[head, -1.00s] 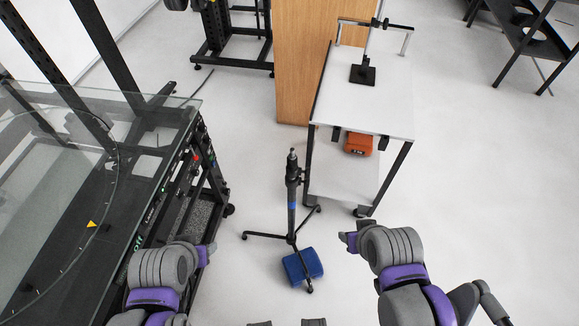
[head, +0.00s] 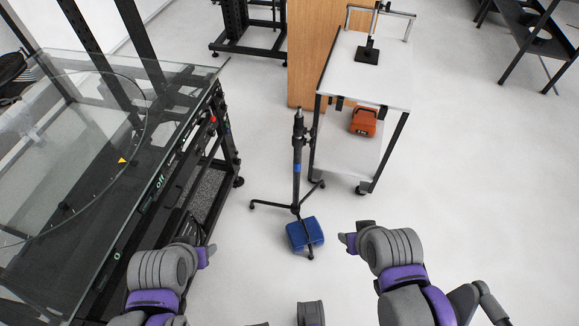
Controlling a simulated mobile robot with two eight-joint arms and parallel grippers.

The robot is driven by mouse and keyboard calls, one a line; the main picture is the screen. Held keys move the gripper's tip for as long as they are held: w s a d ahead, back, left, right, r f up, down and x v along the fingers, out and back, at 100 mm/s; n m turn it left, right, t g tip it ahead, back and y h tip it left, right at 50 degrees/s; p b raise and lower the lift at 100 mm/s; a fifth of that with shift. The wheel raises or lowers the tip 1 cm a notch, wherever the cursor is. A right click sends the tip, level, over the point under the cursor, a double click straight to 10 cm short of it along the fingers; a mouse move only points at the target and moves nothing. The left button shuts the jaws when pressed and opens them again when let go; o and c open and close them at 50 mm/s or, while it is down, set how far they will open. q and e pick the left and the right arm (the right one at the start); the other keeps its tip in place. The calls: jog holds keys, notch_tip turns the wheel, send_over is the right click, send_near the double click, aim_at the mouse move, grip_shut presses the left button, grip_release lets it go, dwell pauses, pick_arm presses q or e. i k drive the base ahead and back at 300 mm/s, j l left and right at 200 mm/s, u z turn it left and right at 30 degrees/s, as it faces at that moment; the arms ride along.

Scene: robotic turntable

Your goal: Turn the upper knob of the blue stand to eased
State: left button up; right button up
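The stand (head: 297,168) is a black upright pole with a blue band, on thin spread legs, in the middle of the head view. Small dark knobs show on the right side of its upper part, too small to tell their setting. A blue bag-like block (head: 304,233) lies at its legs. My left gripper (head: 208,256) is at the lower left, beside the glass-topped bench and apart from the stand. My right gripper (head: 346,242) is right of the blue block, apart from it. The fingers of both are too small and turned to tell open from shut.
A glass-topped bench (head: 185,75) with a black frame fills the left. A white cart (head: 375,85) stands just right of and behind the stand, with an orange case (head: 363,122) on its lower shelf. Clear floor (head: 470,190) lies to the right.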

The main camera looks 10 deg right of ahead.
aim_at(312, 131)
jog(key=u, duration=1.55)
jog(key=k+l+u, duration=0.1)
jog(key=l, duration=0.2)
jog(key=k+l+u, duration=0.1)
jog(key=l, duration=0.25)
jog(key=k+l+u, duration=0.1)
jog(key=k+l, duration=0.2)
jog(key=l, duration=0.2)
jog(key=k+l, duration=0.15)
jog(key=l, duration=0.2)
jog(key=k+l, duration=0.2)
jog(key=l, duration=0.2)
jog(key=k+l, duration=0.15)
jog(key=l, duration=0.25)
jog(key=k+l, duration=0.2)
jog(key=l, duration=0.15)
jog(key=k+l, duration=0.15)
jog(key=l, duration=0.25)
jog(key=k+l, duration=0.2)
jog(key=l, duration=0.15)
jog(key=i+u, duration=0.2)
jog(key=u, duration=0.25)
jog(key=i+u, duration=0.25)
jog(key=u, duration=0.25)
